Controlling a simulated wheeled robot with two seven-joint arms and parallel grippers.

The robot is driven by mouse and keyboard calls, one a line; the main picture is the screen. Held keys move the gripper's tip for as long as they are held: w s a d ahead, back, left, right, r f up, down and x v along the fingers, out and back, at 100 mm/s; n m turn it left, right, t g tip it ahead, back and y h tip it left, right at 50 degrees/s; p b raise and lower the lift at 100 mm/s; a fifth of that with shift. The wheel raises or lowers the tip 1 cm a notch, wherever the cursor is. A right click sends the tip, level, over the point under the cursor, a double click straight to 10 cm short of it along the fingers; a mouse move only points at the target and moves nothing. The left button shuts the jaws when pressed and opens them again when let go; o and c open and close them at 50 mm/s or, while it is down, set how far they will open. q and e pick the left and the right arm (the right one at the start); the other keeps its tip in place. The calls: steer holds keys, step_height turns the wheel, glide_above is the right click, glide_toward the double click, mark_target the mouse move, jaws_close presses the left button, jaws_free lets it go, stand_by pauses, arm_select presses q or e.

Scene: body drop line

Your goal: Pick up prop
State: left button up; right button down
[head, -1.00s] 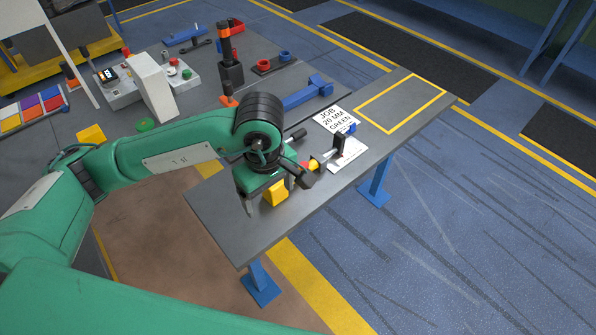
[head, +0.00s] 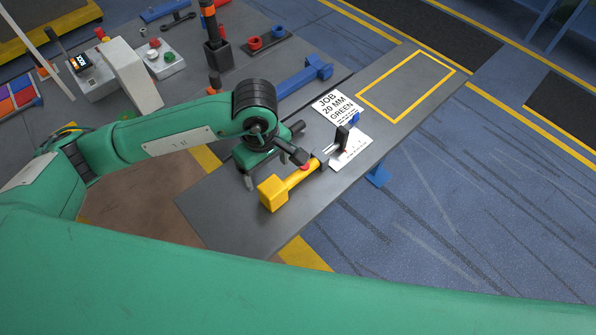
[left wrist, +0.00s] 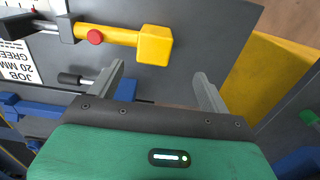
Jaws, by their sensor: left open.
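The likely prop is a long tool with a yellow block end and yellow bar (head: 302,175), lying on the narrow grey bench (head: 218,203). It has a red button, a black slider-like block (head: 342,137) and a silver rod. The left wrist view shows its yellow end (left wrist: 155,45) just beyond my fingers. My left gripper (head: 266,177) is open and empty, close beside the yellow end on its far side. In the left wrist view its two fingers (left wrist: 162,88) are wide apart. I cannot tell its height above the bench. My right gripper is out of view.
A white job card (head: 335,105) reads "JOB 20 MM GREEN". A yellow outlined rectangle (head: 408,82) on the bench is empty. A blue tool (head: 300,82) lies on the grey worktable behind, near a grey control box (head: 160,55) and an orange-black post (head: 217,50).

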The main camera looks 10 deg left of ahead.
mark_target(273, 187)
arm_select(q)
steer(key=f, duration=0.3)
steer(key=shift+w+a, duration=0.1)
steer(key=shift+w, duration=0.1)
steer(key=shift+w+f, duration=0.1)
steer(key=shift+f, duration=0.25)
steer(key=shift+f+p, duration=0.45)
steer(key=shift+p, duration=0.2)
steer(key=f+p, duration=0.1)
steer(key=f, duration=0.2)
steer(key=shift+w+d+f+p, duration=0.15)
steer(key=shift+d+f+p, duration=0.1)
steer(key=shift+d+p, duration=0.1)
steer(key=shift+f, duration=0.5)
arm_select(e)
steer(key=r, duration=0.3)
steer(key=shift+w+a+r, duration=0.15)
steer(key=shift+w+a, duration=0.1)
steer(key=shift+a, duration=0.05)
arm_select(q)
jaws_close()
steer(key=shift+r, duration=0.1)
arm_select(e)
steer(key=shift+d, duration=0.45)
